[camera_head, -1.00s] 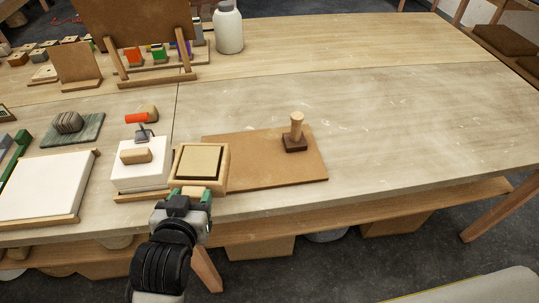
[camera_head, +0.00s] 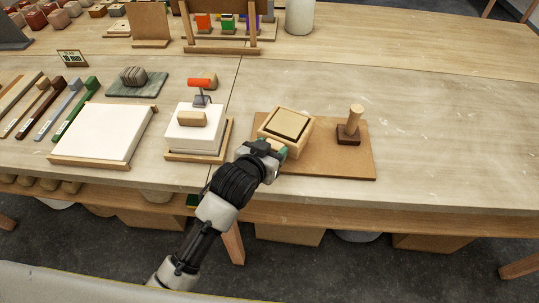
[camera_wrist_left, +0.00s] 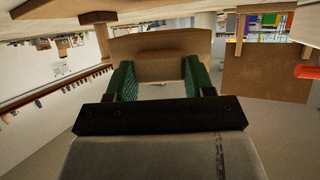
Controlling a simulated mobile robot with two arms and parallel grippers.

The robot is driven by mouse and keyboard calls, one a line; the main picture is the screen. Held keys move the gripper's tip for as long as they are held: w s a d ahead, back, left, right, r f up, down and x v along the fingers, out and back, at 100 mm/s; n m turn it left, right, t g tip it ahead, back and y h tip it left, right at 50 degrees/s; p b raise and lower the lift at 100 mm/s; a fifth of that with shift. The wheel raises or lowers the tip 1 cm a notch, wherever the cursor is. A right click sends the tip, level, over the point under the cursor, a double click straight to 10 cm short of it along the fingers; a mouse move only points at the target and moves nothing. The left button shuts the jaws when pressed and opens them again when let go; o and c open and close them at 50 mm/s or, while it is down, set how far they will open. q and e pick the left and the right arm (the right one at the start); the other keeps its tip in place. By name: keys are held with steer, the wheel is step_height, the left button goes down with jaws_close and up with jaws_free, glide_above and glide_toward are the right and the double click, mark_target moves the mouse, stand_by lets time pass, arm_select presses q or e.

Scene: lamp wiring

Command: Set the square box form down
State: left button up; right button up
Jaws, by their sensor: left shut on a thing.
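The square box form (camera_head: 310,133) is a light wooden frame with a tan square inside it. My left gripper (camera_head: 270,149) is shut on its near side, and the form is tilted in the head view. It is over the left part of a brown board (camera_head: 340,164); I cannot tell whether it touches the board. In the left wrist view, the green-padded fingers of the left gripper (camera_wrist_left: 160,82) close on the form's wooden block (camera_wrist_left: 160,66). My right gripper is not in view.
A wooden-handled stamp (camera_head: 352,126) stands on the board, right of the form. A white block (camera_head: 196,136) with a tan block and a red-handled tool is on the left. A white slab (camera_head: 104,133) lies farther left. The table's right side is clear.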

arm_select(q)
steer(key=shift+w+a+f, duration=0.25)
steer(key=shift+w, duration=0.35)
steer(key=shift+f, duration=2)
steer(key=shift+f, duration=0.15)
steer(key=o, duration=1.2)
steer(key=shift+s+f, duration=0.1)
steer(key=shift+r+p, duration=0.2)
steer(key=shift+p, duration=0.1)
steer(key=shift+s+a, duration=0.15)
steer(key=shift+s, duration=0.15)
steer(key=b+v, duration=0.1)
steer(key=v, duration=1)
steer(key=shift+s, duration=0.1)
